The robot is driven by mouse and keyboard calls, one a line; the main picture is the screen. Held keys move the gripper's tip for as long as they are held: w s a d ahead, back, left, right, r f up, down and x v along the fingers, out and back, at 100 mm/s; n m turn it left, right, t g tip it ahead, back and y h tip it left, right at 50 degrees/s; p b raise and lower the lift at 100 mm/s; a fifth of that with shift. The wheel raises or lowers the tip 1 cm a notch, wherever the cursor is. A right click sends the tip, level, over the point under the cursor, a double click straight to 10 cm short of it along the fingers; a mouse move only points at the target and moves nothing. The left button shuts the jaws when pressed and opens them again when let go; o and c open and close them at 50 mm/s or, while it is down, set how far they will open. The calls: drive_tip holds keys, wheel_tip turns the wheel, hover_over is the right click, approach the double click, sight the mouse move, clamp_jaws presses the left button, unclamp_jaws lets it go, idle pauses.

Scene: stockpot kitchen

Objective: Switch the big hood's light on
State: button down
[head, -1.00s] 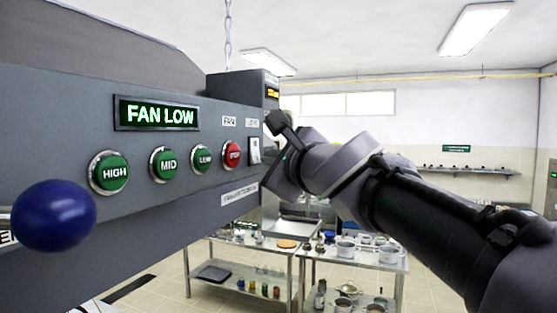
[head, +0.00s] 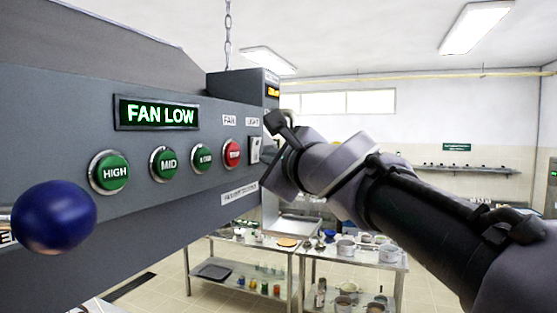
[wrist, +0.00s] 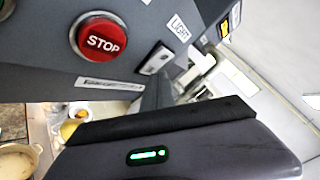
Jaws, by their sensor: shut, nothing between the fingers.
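The big hood's grey control panel (head: 140,215) fills the left of the head view. Its light switch (head: 255,149) is a small pale rocker plate under the LIGHT label (head: 252,121), right of the red STOP button (head: 231,153). The switch also shows in the wrist view (wrist: 157,60), below and left of its label. My gripper (head: 268,181) is close to the panel's right end, just below and right of the switch. It is shut and empty. In the wrist view my gripper (wrist: 160,122) spans the lower part. I cannot tell whether it touches the panel.
A green FAN LOW display (head: 157,114) and green HIGH (head: 109,172), MID (head: 164,164) and LOW (head: 202,158) buttons are on the panel. A blue ball (head: 54,217) is in front at left. Steel tables (head: 340,256) with pots stand below.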

drive_tip(key=shift+s+d, duration=0.25)
drive_tip(key=shift+d, duration=0.35)
drive_tip(key=shift+s+d+r+b, duration=0.1)
drive_tip(key=shift+s+d+b, duration=0.25)
drive_tip(key=shift+d, duration=0.45)
drive_tip(key=shift+s+d+r+b, duration=0.2)
drive_tip(key=shift+d+b, duration=0.3)
drive_tip(key=shift+d, duration=0.25)
drive_tip(key=shift+s+d+r+b, duration=0.1)
drive_tip(key=shift+s+d+b, duration=0.25)
drive_tip(key=shift+d, duration=0.45)
